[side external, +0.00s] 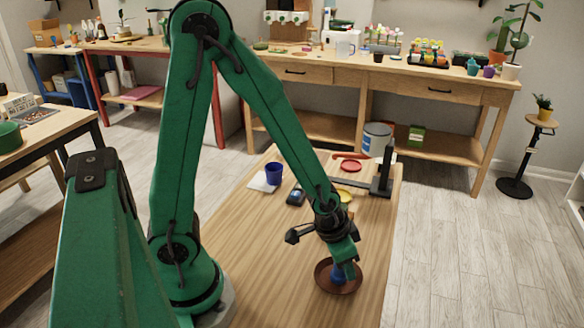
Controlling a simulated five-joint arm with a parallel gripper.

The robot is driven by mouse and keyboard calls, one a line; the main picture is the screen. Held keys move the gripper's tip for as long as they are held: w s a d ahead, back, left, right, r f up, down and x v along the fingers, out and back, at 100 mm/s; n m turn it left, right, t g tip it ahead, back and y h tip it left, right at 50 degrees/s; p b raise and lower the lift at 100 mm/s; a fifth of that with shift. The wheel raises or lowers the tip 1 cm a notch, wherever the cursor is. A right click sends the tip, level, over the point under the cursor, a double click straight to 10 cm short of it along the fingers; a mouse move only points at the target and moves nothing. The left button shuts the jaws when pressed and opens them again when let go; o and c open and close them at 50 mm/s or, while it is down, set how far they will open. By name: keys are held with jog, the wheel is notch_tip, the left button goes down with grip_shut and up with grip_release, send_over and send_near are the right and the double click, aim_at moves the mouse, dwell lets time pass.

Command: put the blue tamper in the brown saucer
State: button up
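The brown saucer (322,285) is on the wooden table, near its right edge. The blue tamper (338,275) is within the saucer's outline, directly under my gripper; its lower end appears to be at the saucer's floor. My gripper (345,265) points down over the saucer, with a green finger beside the tamper's top. The fingers cover the tamper's upper part, so I cannot tell whether they are shut on it or apart from it.
A blue cup (274,174) on a white sheet (261,183), a small dark device (296,197), a red dish (351,166) and a black stand (385,180) are farther back on the table. A yellow item (344,196) is partly behind my wrist. The table's front middle is clear.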

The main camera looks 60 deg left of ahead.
jog(key=shift+r, duration=0.2)
jog(key=v, duration=1.2)
dwell(0.5)
dwell(0.5)
jog(key=s+a+r+n+t, duration=0.2)
jog(key=s+a+r, duration=0.3)
jog(key=r, duration=0.4)
jog(key=shift+s+r+y, duration=0.3)
jog(key=shift+s+r, duration=0.1)
jog(key=shift+s, duration=0.1)
jog(key=shift+a, duration=0.1)
dwell(0.9)
